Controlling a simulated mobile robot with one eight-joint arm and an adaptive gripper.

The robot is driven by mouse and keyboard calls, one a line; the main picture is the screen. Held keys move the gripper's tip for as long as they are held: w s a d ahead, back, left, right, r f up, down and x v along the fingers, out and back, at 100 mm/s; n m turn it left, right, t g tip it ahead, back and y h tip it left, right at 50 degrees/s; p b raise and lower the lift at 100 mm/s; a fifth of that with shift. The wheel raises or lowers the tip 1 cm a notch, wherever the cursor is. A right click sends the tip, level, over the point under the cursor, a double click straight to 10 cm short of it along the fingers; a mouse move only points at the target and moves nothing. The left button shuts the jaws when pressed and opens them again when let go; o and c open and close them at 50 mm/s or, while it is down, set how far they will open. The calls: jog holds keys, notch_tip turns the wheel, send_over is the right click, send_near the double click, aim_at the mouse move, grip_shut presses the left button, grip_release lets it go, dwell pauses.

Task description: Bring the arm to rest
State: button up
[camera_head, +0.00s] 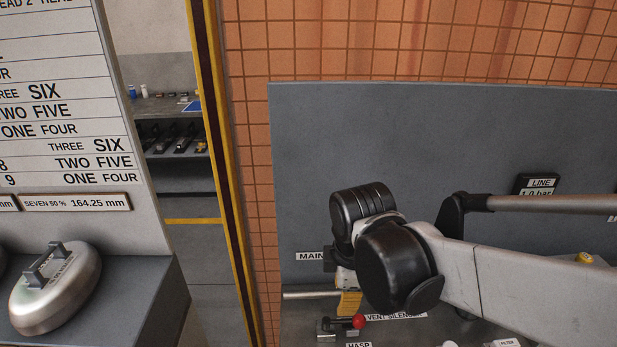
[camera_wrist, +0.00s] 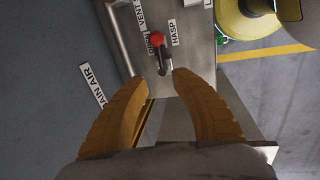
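My arm (camera_head: 455,270) reaches in from the right in the head view and bends down at dark joints in front of the grey panel. My gripper (camera_wrist: 161,79) shows two orange-brown fingers in the wrist view, apart and with nothing held between them. In the head view only a small yellow-orange part of the gripper (camera_head: 349,303) shows below the wrist. A red ball (camera_wrist: 155,40) on a dark lever at the hasp lies just beyond the fingertips in the wrist view; I cannot tell the exact gap. The red ball (camera_head: 358,321) also shows in the head view.
A grey panel (camera_head: 320,150) stands behind the arm, with a LINE gauge (camera_head: 540,186) at right. A metal pipe (camera_wrist: 118,40) runs beside the hasp. A score board (camera_head: 60,90) and a silver stone (camera_head: 55,290) are at left. A yellow round thing (camera_wrist: 245,20) is at upper right.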

jog(key=s+d+r+m+t, duration=0.4)
jog(key=d+m, duration=0.4)
jog(key=m, duration=0.9)
jog(key=s+t, duration=0.1)
jog(key=s, duration=0.1)
jog(key=shift+s+d+r, duration=0.25)
jog(key=shift+s+r, duration=0.05)
jog(key=shift+r, duration=0.05)
jog(key=shift+d, duration=0.1)
